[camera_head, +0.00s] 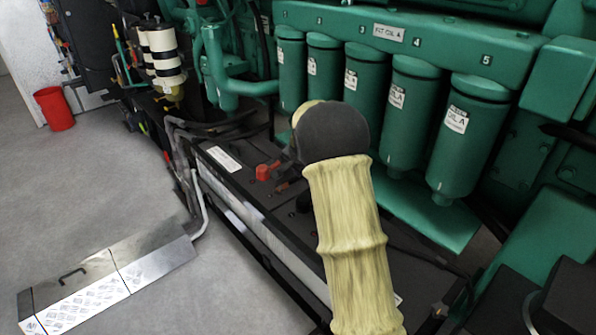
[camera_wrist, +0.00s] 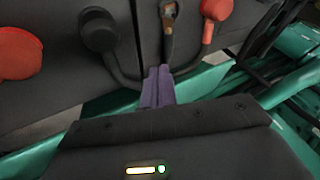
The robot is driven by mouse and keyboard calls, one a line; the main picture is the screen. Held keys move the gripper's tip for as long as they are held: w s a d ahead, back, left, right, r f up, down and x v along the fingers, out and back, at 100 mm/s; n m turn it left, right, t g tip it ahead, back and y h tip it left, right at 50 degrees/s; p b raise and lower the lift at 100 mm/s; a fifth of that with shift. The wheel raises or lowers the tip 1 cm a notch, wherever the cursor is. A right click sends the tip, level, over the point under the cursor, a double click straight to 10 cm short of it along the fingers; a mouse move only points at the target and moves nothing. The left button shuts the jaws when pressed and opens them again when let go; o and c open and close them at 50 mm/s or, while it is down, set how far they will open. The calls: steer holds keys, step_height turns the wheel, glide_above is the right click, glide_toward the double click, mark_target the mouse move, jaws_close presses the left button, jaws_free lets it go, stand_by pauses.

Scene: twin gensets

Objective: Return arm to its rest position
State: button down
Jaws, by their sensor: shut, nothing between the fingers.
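My arm, in a pale yellow sleeve, reaches up from the bottom of the head view over a black battery box (camera_head: 225,180). Its dark wrist joint hides most of the hand. In the wrist view my gripper's purple fingers (camera_wrist: 157,85) are together with nothing between them. They point toward the dark battery face, close to a cable with a bare copper-coloured end (camera_wrist: 168,28). I cannot tell whether they touch it. A black cap (camera_wrist: 98,30) is left of the fingers, and a red cap (camera_wrist: 215,9) is to the upper right.
Another red cap (camera_wrist: 20,53) is at the wrist view's left. Green oil filters (camera_head: 410,110) hang under a green engine housing beyond my arm. A metal tread-plate cover (camera_head: 110,280) lies on the grey floor. A red bin (camera_head: 54,108) stands far left. Floor between is clear.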

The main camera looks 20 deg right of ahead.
steer(key=shift+a+r, duration=0.1)
steer(key=shift+a, duration=0.1)
steer(key=s+a+n+g+y, duration=0.15)
steer(key=s+a+n, duration=0.35)
steer(key=s, duration=1.3)
steer(key=s+a+n+g, duration=0.25)
steer(key=s+n, duration=0.35)
steer(key=s, duration=1.1)
steer(key=w+p+v, duration=0.2)
steer(key=p+v, duration=0.8)
steer(key=w+r+p+v, duration=0.1)
steer(key=w+p+v, duration=0.1)
steer(key=p+v, duration=0.8)
steer(key=shift+w+a, duration=0.2)
steer(key=shift+w, duration=0.05)
